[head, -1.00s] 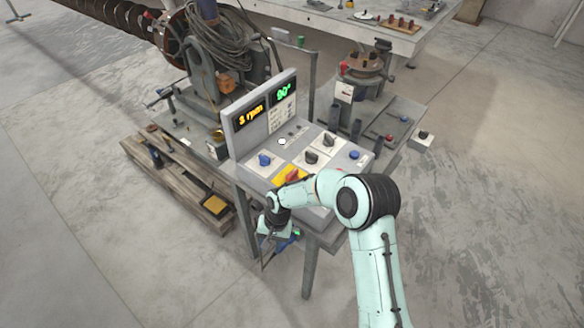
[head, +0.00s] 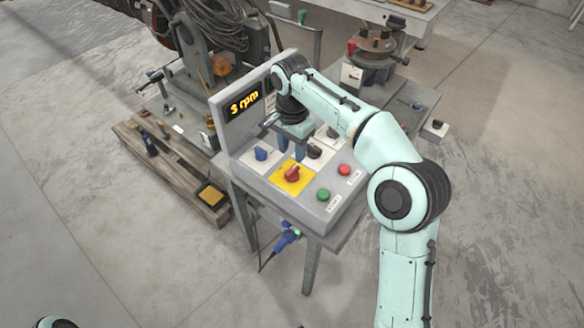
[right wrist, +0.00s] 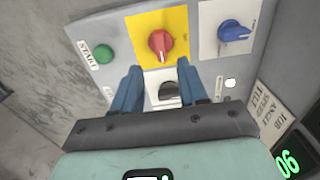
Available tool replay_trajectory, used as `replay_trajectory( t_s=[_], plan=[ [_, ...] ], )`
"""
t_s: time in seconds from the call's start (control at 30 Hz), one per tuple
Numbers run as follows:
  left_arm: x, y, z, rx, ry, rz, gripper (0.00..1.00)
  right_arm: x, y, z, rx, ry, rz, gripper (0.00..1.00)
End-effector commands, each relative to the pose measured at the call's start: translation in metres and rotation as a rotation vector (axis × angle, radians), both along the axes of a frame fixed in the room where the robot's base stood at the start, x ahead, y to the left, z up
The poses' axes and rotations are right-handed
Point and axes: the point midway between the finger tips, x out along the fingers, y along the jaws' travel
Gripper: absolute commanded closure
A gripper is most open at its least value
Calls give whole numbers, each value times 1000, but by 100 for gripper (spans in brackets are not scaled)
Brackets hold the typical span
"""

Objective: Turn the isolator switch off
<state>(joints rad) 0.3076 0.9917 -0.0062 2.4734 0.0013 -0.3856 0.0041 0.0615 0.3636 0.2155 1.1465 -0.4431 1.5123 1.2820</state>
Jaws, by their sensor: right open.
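The isolator switch is a red rotary knob (head: 291,173) on a yellow plate (head: 283,185) on the sloping control panel (head: 323,208). In the right wrist view the red knob (right wrist: 161,44) is ahead of the fingers, its pointer running roughly up and down in that picture. My right gripper (head: 292,152) is above the panel, behind the red knob in the head view, fingers pointing down. Its blue fingers (right wrist: 158,75) are apart with nothing between them, and a black knob (right wrist: 169,92) shows beneath the gap. My left gripper is out of view.
A blue knob (head: 261,153), a green START button (head: 323,195) and a red button (head: 344,170) are close by on the panel. The upright display (head: 245,104) stands behind. A blue tool (head: 286,238) hangs below the panel. Open floor lies in front.

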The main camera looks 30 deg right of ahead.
Motion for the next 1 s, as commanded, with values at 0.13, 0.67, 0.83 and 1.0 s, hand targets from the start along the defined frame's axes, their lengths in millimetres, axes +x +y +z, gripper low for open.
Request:
replay_trajectory(
  t_s=[0.13, 0.67, 0.83, 1.0],
  plan=[
    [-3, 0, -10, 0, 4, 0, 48, -1, -1, -35, 0, 4, -1, 57],
    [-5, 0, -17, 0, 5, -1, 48, 0, 0, -75, 0, -1, 0, 57],
    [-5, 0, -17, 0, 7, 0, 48, 0, 0, -75, 0, -1, 0, 70],
    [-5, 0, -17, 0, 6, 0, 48, 0, 0, -75, 0, -1, 0, 100]
  ],
)
